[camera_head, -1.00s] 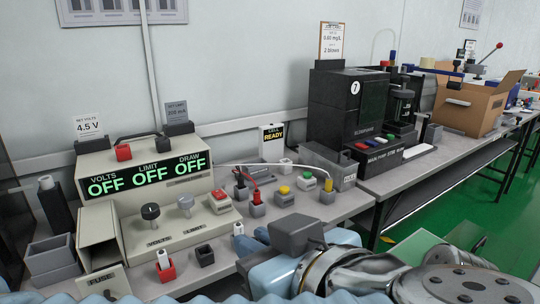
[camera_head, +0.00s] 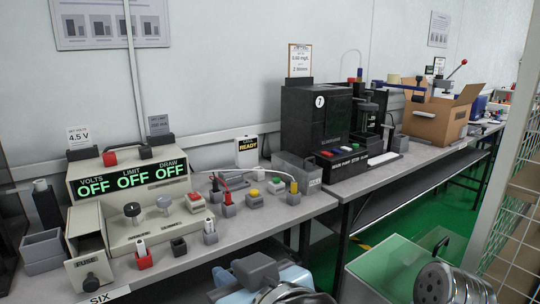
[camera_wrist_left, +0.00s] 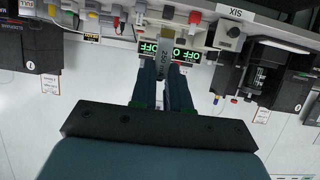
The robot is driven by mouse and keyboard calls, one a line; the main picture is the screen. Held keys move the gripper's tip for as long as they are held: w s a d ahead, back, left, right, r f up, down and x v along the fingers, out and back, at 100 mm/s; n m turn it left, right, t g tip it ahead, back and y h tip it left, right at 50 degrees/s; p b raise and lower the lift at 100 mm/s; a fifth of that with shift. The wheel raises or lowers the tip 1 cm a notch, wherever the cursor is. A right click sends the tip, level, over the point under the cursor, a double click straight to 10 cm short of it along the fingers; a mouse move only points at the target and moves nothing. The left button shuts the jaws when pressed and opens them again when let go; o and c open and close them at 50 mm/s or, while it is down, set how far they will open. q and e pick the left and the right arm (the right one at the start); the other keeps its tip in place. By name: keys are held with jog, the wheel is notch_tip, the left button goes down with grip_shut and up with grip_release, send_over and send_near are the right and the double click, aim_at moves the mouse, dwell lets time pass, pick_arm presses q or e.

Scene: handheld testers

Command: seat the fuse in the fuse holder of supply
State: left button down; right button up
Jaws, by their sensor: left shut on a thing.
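The supply (camera_head: 180,220) is a beige box with green OFF readouts, on the bench at left in the head view. A beige drawer-like fuse holder with a dark knob (camera_head: 88,270) stands out at its left front. My left gripper (camera_head: 240,272) is low in the head view, right of and nearer than the supply, apart from it. In the left wrist view its dark fingers (camera_wrist_left: 163,75) are shut on a small grey piece marked 250 (camera_wrist_left: 165,58), seemingly the fuse; its far end is hard to make out.
Coloured terminals with leads stand to the right. A wire-mesh rack (camera_head: 510,215) and clear-sided box (camera_head: 395,265) are at right.

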pick_arm(q)
jog(key=w+a+f+m+h, duration=0.1)
jog(key=w+a+f, duration=0.4)
jog(key=f, duration=0.4)
jog(key=w+a+f+m+t+h, duration=0.1)
jog(key=w+a+f, duration=0.4)
jog(key=w+f, duration=0.3)
jog(key=w+a+f+m+h, duration=0.1)
jog(key=w+a+f, duration=0.5)
jog(key=f, duration=0.6)
jog(key=shift+w+f, duration=0.15)
jog(key=shift+w, duration=0.55)
